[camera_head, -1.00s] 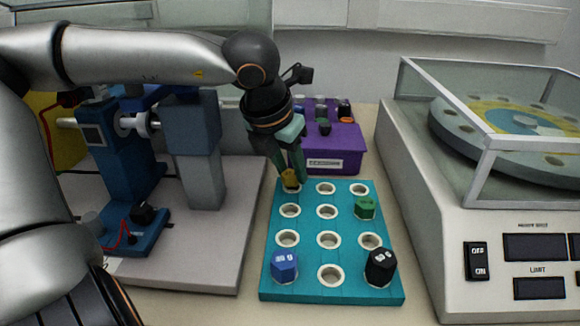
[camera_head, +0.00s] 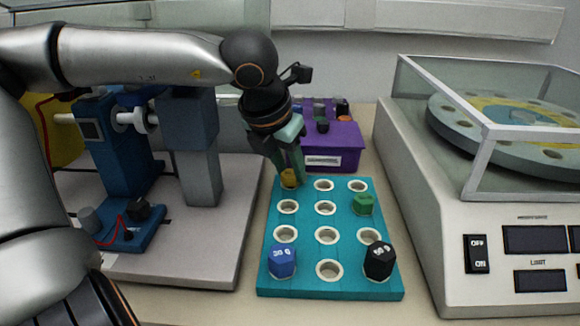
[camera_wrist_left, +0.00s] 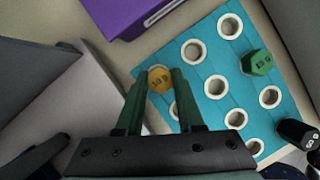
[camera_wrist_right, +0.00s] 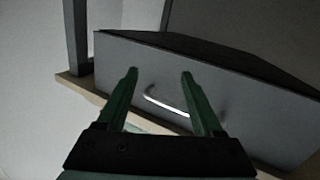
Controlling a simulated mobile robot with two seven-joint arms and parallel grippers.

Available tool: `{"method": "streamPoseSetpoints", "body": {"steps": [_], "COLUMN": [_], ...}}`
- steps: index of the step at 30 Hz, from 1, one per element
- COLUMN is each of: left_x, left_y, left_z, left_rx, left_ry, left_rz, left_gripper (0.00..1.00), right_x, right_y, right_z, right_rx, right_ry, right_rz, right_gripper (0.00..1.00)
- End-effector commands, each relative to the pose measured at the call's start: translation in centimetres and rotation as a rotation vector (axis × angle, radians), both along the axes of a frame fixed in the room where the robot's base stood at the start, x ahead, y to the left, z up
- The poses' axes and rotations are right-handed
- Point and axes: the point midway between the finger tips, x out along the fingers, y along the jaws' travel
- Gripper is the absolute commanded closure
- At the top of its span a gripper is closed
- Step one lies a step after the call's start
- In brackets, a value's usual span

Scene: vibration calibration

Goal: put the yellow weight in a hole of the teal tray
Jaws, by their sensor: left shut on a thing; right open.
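The yellow weight (camera_head: 289,177) is at the far-left corner hole of the teal tray (camera_head: 306,222). My left gripper (camera_head: 290,180) is shut on it from above, with one finger on each side. In the left wrist view the yellow weight (camera_wrist_left: 160,79) sits between the two fingertips (camera_wrist_left: 160,76), over the corner of the tray (camera_wrist_left: 205,105). How deep it sits in the hole is hard to tell. My right gripper (camera_wrist_right: 160,75) is open and empty in its wrist view, in front of a grey drawer with a light handle (camera_wrist_right: 165,103).
The tray also holds a green weight (camera_head: 363,204), a blue weight (camera_head: 282,262) and a black weight (camera_head: 379,262). Its other holes are empty. A purple box (camera_head: 333,147) stands behind it, a white machine (camera_head: 440,215) right, a blue rig (camera_head: 120,165) left.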

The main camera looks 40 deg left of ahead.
Motion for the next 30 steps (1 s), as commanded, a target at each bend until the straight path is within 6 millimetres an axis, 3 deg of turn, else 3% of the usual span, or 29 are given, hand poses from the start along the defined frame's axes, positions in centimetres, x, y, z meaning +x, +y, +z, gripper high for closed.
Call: {"method": "streamPoseSetpoints", "body": {"steps": [1,3,30], "left_x": [-0.2,-0.2,-0.1], "left_y": [0.3,0.3,0.3], "left_z": [-1.0,-1.0,0.7], "left_rx": [-0.013,-0.014,-0.01], "left_ry": [0.024,0.024,0.018], "left_rz": [0.014,0.013,0.014], "left_gripper": [1.0,1.0,1.0], "right_x": [0.0,0.0,0.0], "right_y": [0.0,0.0,0.0], "right_z": [-0.2,-0.1,0.6], "right_rx": [0.0,0.0,0.0], "right_ry": [0.0,0.0,0.0], "right_rz": [0.0,0.0,0.0], "right_gripper": [0.32,0.32,0.32]}}
